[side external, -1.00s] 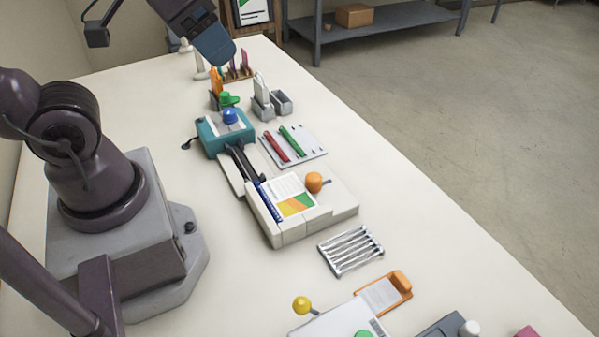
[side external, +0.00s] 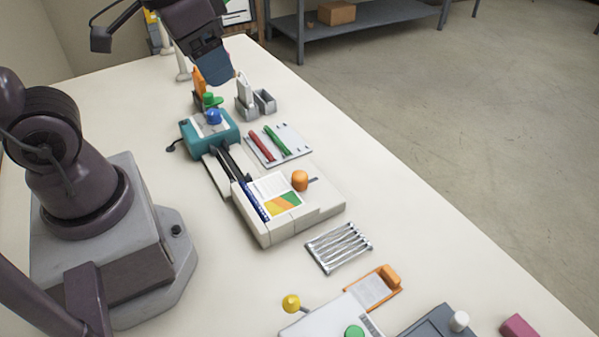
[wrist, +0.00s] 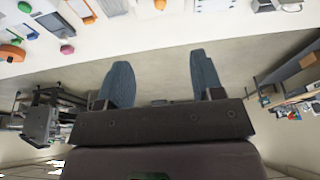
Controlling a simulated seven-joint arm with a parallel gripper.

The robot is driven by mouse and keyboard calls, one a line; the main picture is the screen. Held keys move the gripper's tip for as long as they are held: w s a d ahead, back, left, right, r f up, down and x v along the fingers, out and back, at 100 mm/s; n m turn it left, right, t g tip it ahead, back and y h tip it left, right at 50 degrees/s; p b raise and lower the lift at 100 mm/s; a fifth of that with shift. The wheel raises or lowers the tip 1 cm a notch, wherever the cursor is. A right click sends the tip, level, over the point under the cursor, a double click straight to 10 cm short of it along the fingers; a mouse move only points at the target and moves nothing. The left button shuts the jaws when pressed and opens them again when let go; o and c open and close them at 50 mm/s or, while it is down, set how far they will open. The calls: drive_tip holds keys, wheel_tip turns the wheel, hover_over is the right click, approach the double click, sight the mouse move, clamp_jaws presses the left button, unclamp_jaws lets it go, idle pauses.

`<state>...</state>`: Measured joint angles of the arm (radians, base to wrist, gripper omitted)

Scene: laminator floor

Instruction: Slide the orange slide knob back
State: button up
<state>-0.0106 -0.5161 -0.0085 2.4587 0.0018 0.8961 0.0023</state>
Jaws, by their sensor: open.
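The orange slide knob (side external: 300,180) is a rounded orange cap on top of the white laminator-like machine (side external: 325,207), beside a printed sheet with a coloured chart. A short slot shows at its right side. My gripper (side external: 217,78) has blue fingers and is above the far part of the table, well beyond the knob and apart from it. In the wrist view my gripper (wrist: 158,66) is open, with nothing between its two fingers. I cannot tell for certain which orange patch in the wrist view is the knob.
A teal box with a blue knob (side external: 213,118) adjoins the machine's far end. A plate with red and green bars (side external: 292,150) lies beside it. Grey holders (side external: 247,108) stand behind. A metal rack (side external: 338,246) and orange clipboard (side external: 374,288) are nearer. Bare table lies along the right edge.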

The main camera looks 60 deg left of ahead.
sight(300, 174)
drive_tip(key=w+f+m+g, duration=0.3)
drive_tip(key=w+f+m, duration=0.6)
drive_tip(key=w+f, duration=0.55)
drive_tip(key=f, duration=1.3)
drive_tip(key=shift+s+d+f, duration=0.15)
drive_tip(key=shift+s+d, duration=0.15)
drive_tip(key=shift+s, duration=0.05)
clamp_jaws()
drive_tip(key=shift+w, duration=1.5)
unclamp_jaws()
